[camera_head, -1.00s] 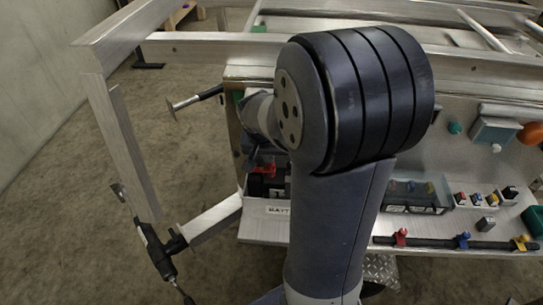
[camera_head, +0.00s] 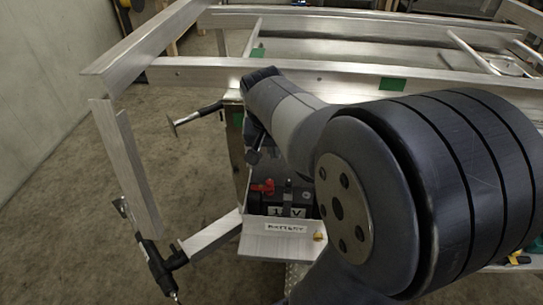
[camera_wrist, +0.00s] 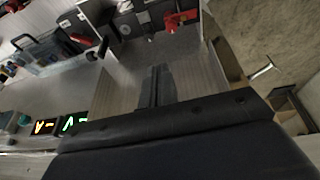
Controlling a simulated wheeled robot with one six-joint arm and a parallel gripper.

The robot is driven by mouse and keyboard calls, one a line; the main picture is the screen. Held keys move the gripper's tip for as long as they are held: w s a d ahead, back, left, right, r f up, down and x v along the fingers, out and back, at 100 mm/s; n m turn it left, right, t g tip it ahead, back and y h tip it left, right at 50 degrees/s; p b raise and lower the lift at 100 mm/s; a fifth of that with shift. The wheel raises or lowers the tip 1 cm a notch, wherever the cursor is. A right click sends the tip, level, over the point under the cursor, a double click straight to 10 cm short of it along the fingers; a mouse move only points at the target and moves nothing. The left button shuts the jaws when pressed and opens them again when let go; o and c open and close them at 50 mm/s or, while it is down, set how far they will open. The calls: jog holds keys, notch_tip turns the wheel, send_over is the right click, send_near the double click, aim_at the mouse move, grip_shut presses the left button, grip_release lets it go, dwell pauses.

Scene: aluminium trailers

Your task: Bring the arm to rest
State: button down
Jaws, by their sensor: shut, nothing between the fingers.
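My arm crosses the head view, its large dark joint filling the right and its forearm reaching up and left to the trailer's front rail. My gripper (camera_wrist: 155,88) shows in the wrist view as dark fingers that are together, with nothing between them. It is over a bare metal panel (camera_wrist: 195,72) and apart from the red clamp. In the head view the gripper is hard to make out near the battery box.
An open battery box (camera_head: 262,247) labelled BATTERY holds a battery (camera_head: 293,209) and a red clamp (camera_head: 264,187). A metal frame (camera_head: 125,165) stands left. A handle (camera_head: 190,118) sticks out beside the box. Lit displays (camera_wrist: 60,125) show in the wrist view.

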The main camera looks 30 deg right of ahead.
jog(key=shift+s+r, duration=0.1)
jog(key=shift+r, duration=0.15)
jog(key=b, duration=0.3)
send_near(271, 181)
jog(key=x, duration=0.5)
jog(key=shift+a, duration=0.15)
jog(key=shift+w+f+b, duration=0.25)
jog(key=shift+f+b, duration=0.05)
jog(key=shift+f, duration=0.25)
jog(key=shift+s+d+f, duration=0.1)
jog(key=shift+s+d, duration=0.05)
jog(key=shift+d, duration=0.15)
jog(key=shift+s, duration=0.1)
